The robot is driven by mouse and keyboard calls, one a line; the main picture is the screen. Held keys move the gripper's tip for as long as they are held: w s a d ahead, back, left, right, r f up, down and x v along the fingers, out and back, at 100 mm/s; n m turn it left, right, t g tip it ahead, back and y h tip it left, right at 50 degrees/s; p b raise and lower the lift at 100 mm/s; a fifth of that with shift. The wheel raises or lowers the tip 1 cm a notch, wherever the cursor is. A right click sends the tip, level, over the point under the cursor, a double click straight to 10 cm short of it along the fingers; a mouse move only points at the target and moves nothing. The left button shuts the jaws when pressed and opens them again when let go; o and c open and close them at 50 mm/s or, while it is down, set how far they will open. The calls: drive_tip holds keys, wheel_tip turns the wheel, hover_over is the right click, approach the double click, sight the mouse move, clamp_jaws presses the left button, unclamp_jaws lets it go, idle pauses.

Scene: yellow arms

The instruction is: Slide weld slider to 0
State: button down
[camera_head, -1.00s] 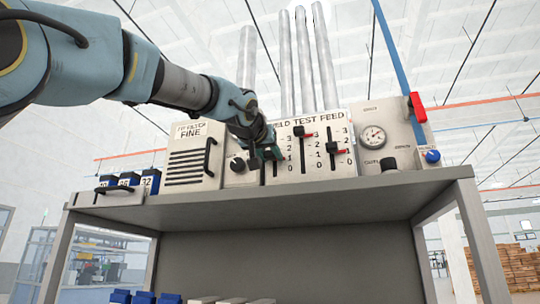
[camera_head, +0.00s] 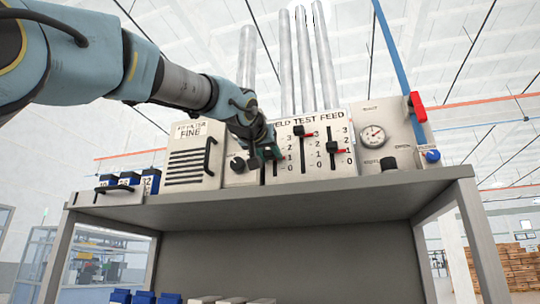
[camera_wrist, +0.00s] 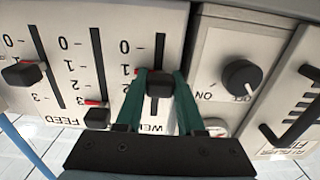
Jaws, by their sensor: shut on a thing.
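The weld slider's black knob (camera_wrist: 159,83) sits in a vertical slot on the white panel (camera_head: 312,175), its red pointer close to the 1 mark. My gripper (camera_wrist: 158,80) is shut on this knob, one green finger on each side. The wrist view is upside down, with 0 toward the top of the picture. The slot (camera_wrist: 160,50) is clear between the knob and 0.
The middle slider knob (camera_head: 299,131) is near 3; the feed slider knob (camera_head: 332,146) is near 1. A rotary knob (camera_wrist: 241,78) and a vent panel with a handle (camera_head: 209,155) lie beside the weld slider. A gauge (camera_head: 372,136) is at right. The shelf (camera_head: 270,197) runs below.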

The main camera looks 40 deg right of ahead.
sight(274, 172)
drive_tip(key=shift+f, duration=0.1)
idle(0.5)
wheel_tip(274, 172, down, 4)
drive_tip(key=b, duration=0.3)
drive_tip(key=shift+r+b, duration=0.25)
drive_tip(key=shift+b, duration=0.1)
drive_tip(key=c, duration=0.8)
unclamp_jaws()
drive_tip(key=b+v, duration=0.4)
drive_tip(key=v, duration=0.6)
drive_tip(key=shift+s+a, duration=0.2)
drive_tip(key=shift+a, duration=0.15)
